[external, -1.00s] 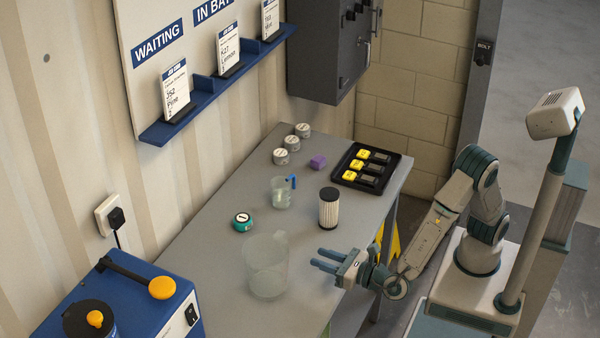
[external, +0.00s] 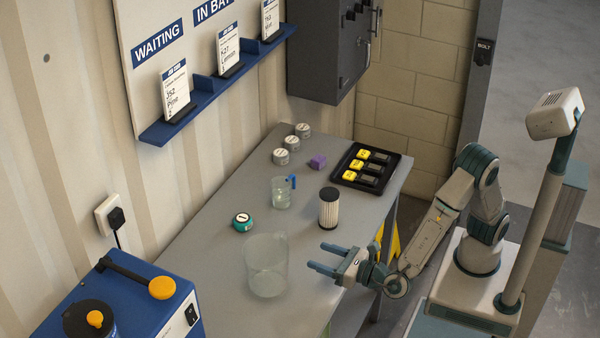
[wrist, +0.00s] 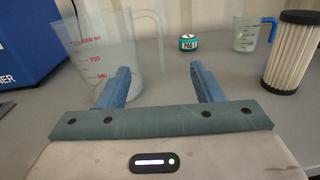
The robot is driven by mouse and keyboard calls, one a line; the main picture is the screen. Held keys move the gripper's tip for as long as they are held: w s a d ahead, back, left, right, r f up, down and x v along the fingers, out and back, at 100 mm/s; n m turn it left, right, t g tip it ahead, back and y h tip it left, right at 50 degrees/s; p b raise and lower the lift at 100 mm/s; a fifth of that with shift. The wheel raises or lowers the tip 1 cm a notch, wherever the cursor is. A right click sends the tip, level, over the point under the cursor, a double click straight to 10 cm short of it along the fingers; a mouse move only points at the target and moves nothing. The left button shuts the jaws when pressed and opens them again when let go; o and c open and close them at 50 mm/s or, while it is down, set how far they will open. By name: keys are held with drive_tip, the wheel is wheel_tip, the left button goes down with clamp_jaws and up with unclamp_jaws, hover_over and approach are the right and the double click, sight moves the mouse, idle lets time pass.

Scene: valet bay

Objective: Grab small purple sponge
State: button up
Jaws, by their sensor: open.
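The small purple sponge (external: 317,162) lies on the grey table near its back, just left of the black tray, in the external view. It does not show in the wrist view. My gripper (external: 323,258) is open and empty at the table's front edge, well apart from the sponge. In the wrist view its two blue fingers (wrist: 162,85) are spread with nothing between them. The white pleated filter (external: 328,208) stands between my gripper and the sponge.
A large clear jug (external: 265,266) stands just left of my gripper. A small measuring cup (external: 281,193) with a blue handle, a teal tin (external: 242,222) and several grey tins (external: 281,156) stand further back. The black tray (external: 349,184) holds yellow-and-black items.

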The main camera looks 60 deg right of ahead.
wheel_tip(320, 180, up, 15)
drive_tip(key=m+g+p, duration=1.4)
drive_tip(key=m+g, duration=0.4)
drive_tip(key=m, duration=0.2)
hover_over(316, 160)
drive_tip(key=shift+y, duration=0.3)
drive_tip(key=f, duration=1.4)
drive_tip(key=shift+s+f, duration=0.1)
drive_tip(key=shift+s, duration=0.2)
drive_tip(key=shift+w+f+p, duration=0.2)
drive_tip(key=shift+f+p, duration=0.15)
drive_tip(key=shift+f, duration=1.15)
drive_tip(key=shift+w+f+p, duration=0.2)
drive_tip(key=shift+f+p, duration=0.1)
drive_tip(key=shift+f, duration=1.15)
drive_tip(key=shift+c, duration=0.3)
drive_tip(key=c, duration=1)
